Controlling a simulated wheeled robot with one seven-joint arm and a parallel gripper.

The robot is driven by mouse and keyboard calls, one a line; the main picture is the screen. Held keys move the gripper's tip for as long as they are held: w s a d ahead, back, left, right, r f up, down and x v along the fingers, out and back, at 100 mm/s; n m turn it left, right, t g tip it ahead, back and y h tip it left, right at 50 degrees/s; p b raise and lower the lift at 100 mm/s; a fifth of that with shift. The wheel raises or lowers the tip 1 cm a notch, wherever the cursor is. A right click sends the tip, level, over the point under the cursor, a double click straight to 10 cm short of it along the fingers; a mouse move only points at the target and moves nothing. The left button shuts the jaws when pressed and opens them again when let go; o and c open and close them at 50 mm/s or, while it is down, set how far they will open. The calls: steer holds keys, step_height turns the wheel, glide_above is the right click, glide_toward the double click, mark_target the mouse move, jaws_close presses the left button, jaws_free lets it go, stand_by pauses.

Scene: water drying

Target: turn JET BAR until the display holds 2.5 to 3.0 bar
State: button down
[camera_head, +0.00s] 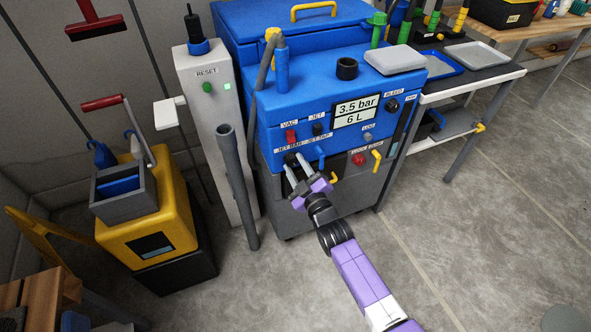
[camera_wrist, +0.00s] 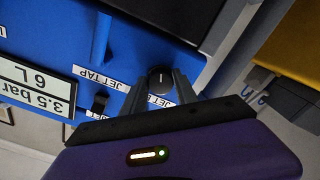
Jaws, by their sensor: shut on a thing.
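The JET BAR knob (camera_wrist: 161,80) is a round black dial on the front of the blue machine (camera_head: 322,97). In the wrist view it sits between the fingers of my gripper (camera_wrist: 160,88), which are shut on it. In the head view my gripper (camera_head: 291,168) reaches the panel's lower left, and its fingers largely hide the knob. The display (camera_head: 357,110) reads 3.5 bar and 6 L. It also shows upside down in the wrist view (camera_wrist: 37,85).
A blue JET TAP lever (camera_head: 320,157) is just right of my gripper. A red knob (camera_head: 358,159) and a yellow handle (camera_head: 377,160) lie further right. A grey hose pipe (camera_head: 238,188) stands to the left. The floor at right is clear.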

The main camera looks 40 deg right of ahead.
steer(key=shift+n+b, duration=0.8)
steer(key=shift+n, duration=0.7)
steer(key=c, duration=0.9)
jaws_free()
steer(key=shift+c, duration=0.2)
steer(key=v, duration=0.7)
steer(key=shift+s, duration=0.4)
steer(key=shift+a, duration=0.15)
